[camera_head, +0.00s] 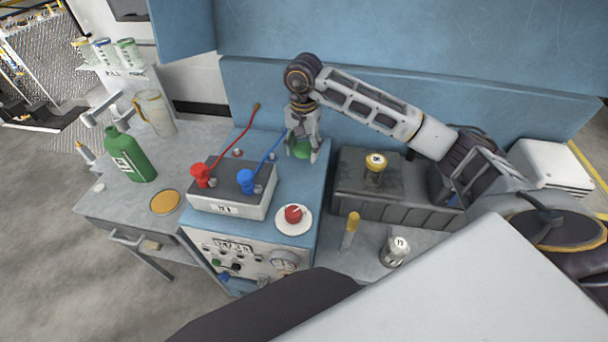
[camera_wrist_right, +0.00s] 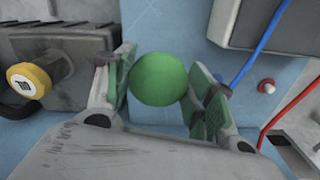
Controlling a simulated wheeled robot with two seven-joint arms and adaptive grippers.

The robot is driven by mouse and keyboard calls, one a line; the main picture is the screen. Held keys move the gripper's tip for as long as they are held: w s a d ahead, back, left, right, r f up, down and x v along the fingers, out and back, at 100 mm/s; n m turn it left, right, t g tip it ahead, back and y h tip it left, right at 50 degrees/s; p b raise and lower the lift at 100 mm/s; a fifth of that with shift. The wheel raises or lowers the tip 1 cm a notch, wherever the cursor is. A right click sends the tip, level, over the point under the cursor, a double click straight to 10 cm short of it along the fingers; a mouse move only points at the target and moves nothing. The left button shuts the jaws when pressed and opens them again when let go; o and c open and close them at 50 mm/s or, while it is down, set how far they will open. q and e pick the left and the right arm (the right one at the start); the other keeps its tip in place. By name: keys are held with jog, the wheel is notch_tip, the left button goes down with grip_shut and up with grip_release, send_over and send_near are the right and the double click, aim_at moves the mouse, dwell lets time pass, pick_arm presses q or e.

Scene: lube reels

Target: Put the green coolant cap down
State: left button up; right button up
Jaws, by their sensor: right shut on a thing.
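The green coolant cap (camera_wrist_right: 158,79) is round and sits between the fingers of my right gripper (camera_wrist_right: 163,90) in the right wrist view. In the head view the cap (camera_head: 300,149) shows below the right gripper (camera_head: 301,145), over the blue top at the back, right of the grey battery box. The gripper is shut on it. Whether the cap touches the blue surface I cannot tell. My left gripper is not in view.
The battery box (camera_head: 231,206) with red and blue clamps stands left of the gripper. A red knob on a white dish (camera_head: 293,216) is in front. A dark box with a yellow cap (camera_head: 375,170) stands to the right. A green bottle (camera_head: 128,154) stands far left.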

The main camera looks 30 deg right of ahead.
send_over(304, 177)
notch_tip(304, 177, down, 5)
jog(key=shift+a+f+p, duration=0.1)
jog(key=shift+f+p, duration=0.05)
jog(key=shift+p, duration=0.2)
jog(key=shift+f, duration=1.45)
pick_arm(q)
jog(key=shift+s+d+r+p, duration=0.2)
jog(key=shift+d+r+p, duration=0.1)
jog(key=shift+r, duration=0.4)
pick_arm(e)
jog(key=shift+f, duration=0.8)
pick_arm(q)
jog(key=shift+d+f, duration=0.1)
